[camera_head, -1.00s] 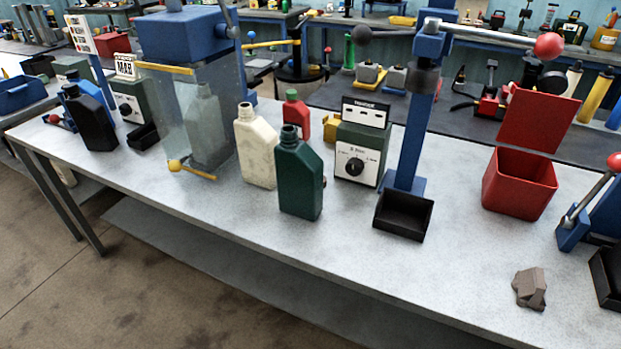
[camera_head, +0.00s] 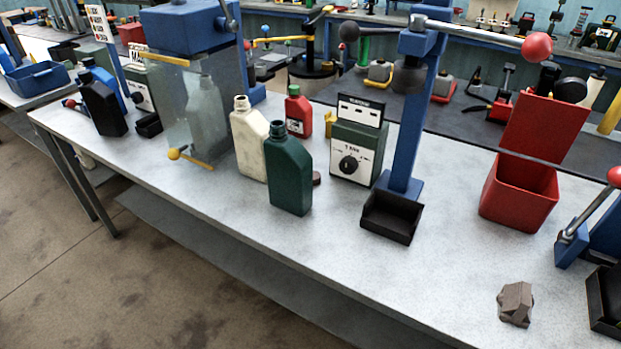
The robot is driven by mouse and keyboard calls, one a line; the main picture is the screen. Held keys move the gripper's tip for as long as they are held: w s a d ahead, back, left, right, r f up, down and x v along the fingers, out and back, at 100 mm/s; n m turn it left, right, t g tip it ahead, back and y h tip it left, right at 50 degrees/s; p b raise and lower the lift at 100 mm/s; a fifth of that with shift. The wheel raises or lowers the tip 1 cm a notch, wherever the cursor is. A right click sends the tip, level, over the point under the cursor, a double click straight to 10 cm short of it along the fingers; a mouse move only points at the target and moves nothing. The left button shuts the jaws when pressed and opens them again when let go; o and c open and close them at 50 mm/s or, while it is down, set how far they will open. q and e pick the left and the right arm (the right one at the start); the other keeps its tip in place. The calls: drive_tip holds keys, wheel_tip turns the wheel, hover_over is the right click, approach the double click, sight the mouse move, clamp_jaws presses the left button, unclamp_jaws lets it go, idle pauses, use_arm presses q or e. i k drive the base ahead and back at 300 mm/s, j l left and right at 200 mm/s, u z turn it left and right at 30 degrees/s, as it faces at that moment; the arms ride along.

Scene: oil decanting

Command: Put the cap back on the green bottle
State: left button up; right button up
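The dark green bottle (camera_head: 289,178) stands upright on the grey workbench (camera_head: 225,215), near its front edge. Its neck (camera_head: 281,128) points up; I cannot clearly make out whether anything sits on it. A small brown disc (camera_head: 316,178), perhaps a cap, lies on the bench just right of the bottle, partly hidden behind it. Neither of my grippers is in view.
A cream bottle (camera_head: 249,142) stands close at the green bottle's left, and a red bottle (camera_head: 298,112) behind it. A green control box (camera_head: 357,151), black tray (camera_head: 390,217), red bin (camera_head: 519,195) and brown lump (camera_head: 515,303) are to the right.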

sight(289, 166)
drive_tip(key=j+z, duration=0.25)
drive_tip(key=z, duration=0.15)
drive_tip(key=i+j+z, duration=0.1)
drive_tip(key=j+z, duration=0.4)
drive_tip(key=j, duration=0.65)
drive_tip(key=j+z, duration=0.2)
drive_tip(key=j, duration=0.6)
drive_tip(key=k+j+z, duration=0.15)
drive_tip(key=j, duration=1.2)
drive_tip(key=k+j, duration=0.15)
drive_tip(key=j, duration=0.4)
